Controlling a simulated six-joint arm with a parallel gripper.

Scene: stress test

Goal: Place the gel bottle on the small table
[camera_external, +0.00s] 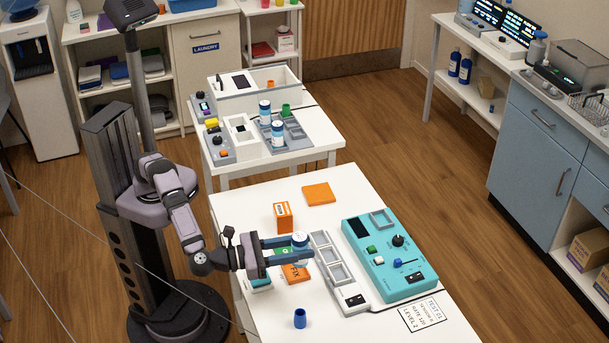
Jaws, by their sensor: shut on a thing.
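My gripper (302,249) reaches to the right over the near white table (363,202). Its two blue-grey fingers are shut on a small bottle with a white top (299,238). The fingers hide most of this bottle, so I cannot read a label or be sure it is the gel bottle. It appears to be above the tabletop, beside the grey-white tray strip (337,271). A smaller white table (317,127) stands behind, with two white-and-blue bottles (265,111) (277,132) upright on it.
An orange box (283,216), an orange pad (319,194), a teal device (409,281), a blue cup (300,318) and a printed card (422,314) are on the near table. Orange and green items lie under my gripper. Boxes and trays crowd the farther table.

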